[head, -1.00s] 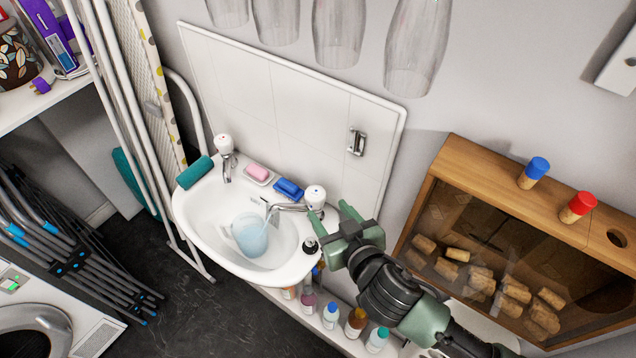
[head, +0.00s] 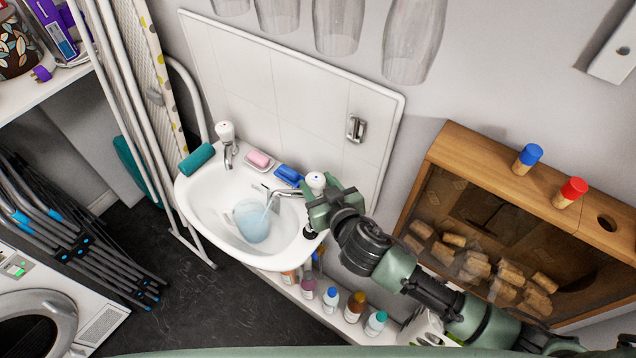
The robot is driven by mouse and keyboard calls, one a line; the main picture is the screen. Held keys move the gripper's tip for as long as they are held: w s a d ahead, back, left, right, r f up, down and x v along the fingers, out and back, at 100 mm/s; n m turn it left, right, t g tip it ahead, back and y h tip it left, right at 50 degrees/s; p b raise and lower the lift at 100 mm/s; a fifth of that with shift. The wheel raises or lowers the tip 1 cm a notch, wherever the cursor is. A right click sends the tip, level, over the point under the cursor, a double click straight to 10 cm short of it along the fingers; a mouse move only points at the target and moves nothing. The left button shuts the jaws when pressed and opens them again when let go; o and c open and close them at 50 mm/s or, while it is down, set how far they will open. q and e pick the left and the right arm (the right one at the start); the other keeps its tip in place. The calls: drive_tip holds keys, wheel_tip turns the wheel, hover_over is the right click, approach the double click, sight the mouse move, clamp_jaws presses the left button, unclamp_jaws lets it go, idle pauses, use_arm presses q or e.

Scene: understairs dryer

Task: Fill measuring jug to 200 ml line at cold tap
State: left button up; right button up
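The measuring jug (head: 251,222) is clear, holds bluish liquid, and stands in the white basin (head: 203,215) below the right tap's spout. A thin stream runs from that spout into it. Its scale lines are too small to read. The right tap (head: 315,181) has a white head, partly covered by my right gripper. My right gripper (head: 318,205) is at this tap head, its fingers close around or beside it; contact and finger gap are unclear. The left tap (head: 225,132) has a white head with a red mark. My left gripper is out of view.
Several bottles (head: 330,298) stand on a ledge below. A wooden box (head: 470,150) with corks is on the right, near my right arm.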

drive_tip(key=c, duration=0.4)
drive_tip(key=shift+o, duration=0.2)
drive_tip(key=shift+s+a+f+m+h+b, duration=0.1)
drive_tip(key=shift+a+m+h+b, duration=0.15)
drive_tip(key=shift+m+h+b, duration=0.25)
drive_tip(key=shift+m+t+h+b, duration=0.4)
drive_tip(key=shift+m+h+b, duration=0.3)
drive_tip(key=shift+m+h, duration=0.2)
drive_tip(key=shift+d, duration=0.1)
drive_tip(key=o, duration=1.1)
drive_tip(key=shift+b+v, duration=0.45)
drive_tip(key=shift+v, duration=3.45)
